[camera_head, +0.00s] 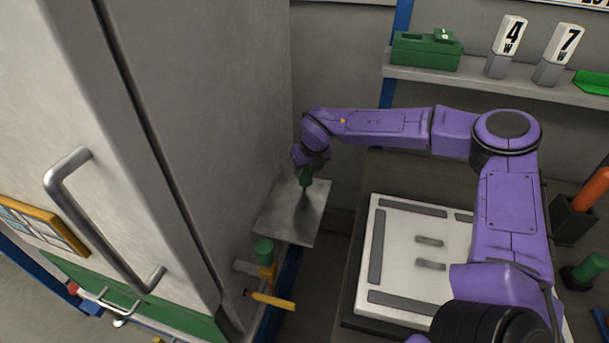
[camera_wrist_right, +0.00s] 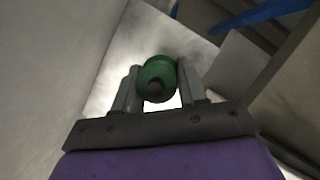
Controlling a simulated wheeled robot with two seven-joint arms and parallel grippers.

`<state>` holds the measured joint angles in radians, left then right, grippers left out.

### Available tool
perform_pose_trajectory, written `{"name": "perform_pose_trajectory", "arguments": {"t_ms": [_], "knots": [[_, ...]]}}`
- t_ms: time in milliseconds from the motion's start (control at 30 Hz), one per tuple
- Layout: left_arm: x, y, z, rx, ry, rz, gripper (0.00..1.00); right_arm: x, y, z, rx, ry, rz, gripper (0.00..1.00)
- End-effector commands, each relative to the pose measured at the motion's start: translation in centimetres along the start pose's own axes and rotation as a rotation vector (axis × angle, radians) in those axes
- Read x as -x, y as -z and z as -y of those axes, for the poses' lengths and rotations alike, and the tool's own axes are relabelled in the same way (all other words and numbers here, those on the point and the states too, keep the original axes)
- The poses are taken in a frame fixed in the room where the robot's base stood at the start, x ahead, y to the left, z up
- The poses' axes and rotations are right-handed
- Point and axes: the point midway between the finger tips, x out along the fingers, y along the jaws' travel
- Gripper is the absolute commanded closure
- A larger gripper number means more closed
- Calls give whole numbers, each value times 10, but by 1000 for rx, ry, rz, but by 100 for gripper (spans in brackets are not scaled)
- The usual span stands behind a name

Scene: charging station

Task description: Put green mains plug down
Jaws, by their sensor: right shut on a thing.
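The green mains plug (camera_head: 306,176) is between the fingers of my right gripper (camera_head: 305,168), over the small metal shelf (camera_head: 283,222) beside the tall grey cabinet. In the right wrist view the plug (camera_wrist_right: 156,79) shows as a round green end between the two grey fingers of my right gripper (camera_wrist_right: 155,92), which are shut on it. The bright shelf surface (camera_wrist_right: 121,67) lies beyond it. I cannot tell whether the plug touches the shelf. My left gripper is not in view.
The tall grey cabinet (camera_head: 190,100) with a bar handle stands close at the left. Below the shelf are another green-topped item (camera_head: 263,250) and a yellow lever (camera_head: 272,300). A white panel (camera_head: 388,285) lies at the right. A wall shelf (camera_head: 480,88) holds a green box and number blocks.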

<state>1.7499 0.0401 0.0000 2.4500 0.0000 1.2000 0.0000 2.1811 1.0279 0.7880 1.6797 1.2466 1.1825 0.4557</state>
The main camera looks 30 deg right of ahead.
Motion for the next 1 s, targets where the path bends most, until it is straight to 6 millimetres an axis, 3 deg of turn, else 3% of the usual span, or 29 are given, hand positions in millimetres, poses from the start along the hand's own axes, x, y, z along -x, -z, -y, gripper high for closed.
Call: {"name": "perform_pose_trajectory", "arguments": {"t_ms": [167,300,600,633,700,1000], "knots": [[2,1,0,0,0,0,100,-18,-3,1,1,1,-2,90],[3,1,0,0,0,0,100,-39,7,0,3,0,-2,90],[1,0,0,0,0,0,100,-44,8,0,2,-1,0,90],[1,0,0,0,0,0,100,-44,8,0,2,-1,0,55],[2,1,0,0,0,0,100,-43,8,0,2,-1,0,33],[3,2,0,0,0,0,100,-41,7,0,2,-1,1,33]]}}
